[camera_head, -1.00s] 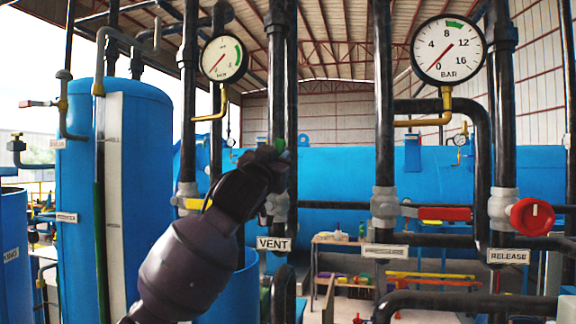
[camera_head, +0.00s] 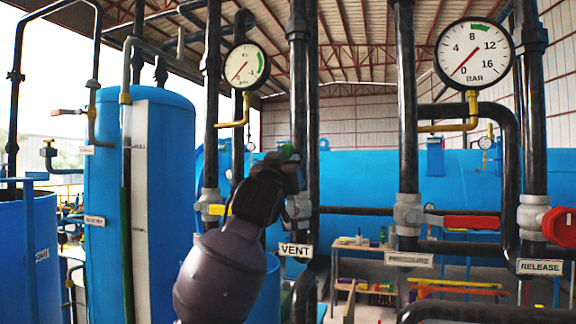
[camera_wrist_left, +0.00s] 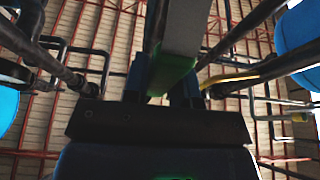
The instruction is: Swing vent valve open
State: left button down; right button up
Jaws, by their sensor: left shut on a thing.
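The vent valve (camera_head: 300,207) sits on a black vertical pipe above the VENT label (camera_head: 296,250) in the head view. Its green handle (camera_head: 288,149) shows only as a small bit at my fingertips; the rest is hidden behind my gripper. My left gripper (camera_head: 284,160) is shut on this handle in front of the pipe. In the left wrist view the green handle (camera_wrist_left: 172,72) lies between the fingers of my left gripper (camera_wrist_left: 165,92), and its grey stem or pipe runs upward. My right gripper is in neither view.
A yellow-handled valve (camera_head: 212,209) stands just left of my gripper. A red lever (camera_head: 471,222) and a red RELEASE handwheel (camera_head: 561,227) are to the right. Two gauges, small (camera_head: 246,66) and large (camera_head: 474,54), hang above. A blue tank (camera_head: 170,200) stands at left.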

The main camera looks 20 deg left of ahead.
pick_arm(q)
jog(key=c, duration=1)
grip_release()
jog(key=shift+a, duration=0.15)
jog(key=shift+o, duration=0.4)
jog(key=b+v, duration=0.1)
jog(key=v, duration=0.9)
jog(key=shift+s+f, duration=0.2)
jog(key=shift+s, duration=0.15)
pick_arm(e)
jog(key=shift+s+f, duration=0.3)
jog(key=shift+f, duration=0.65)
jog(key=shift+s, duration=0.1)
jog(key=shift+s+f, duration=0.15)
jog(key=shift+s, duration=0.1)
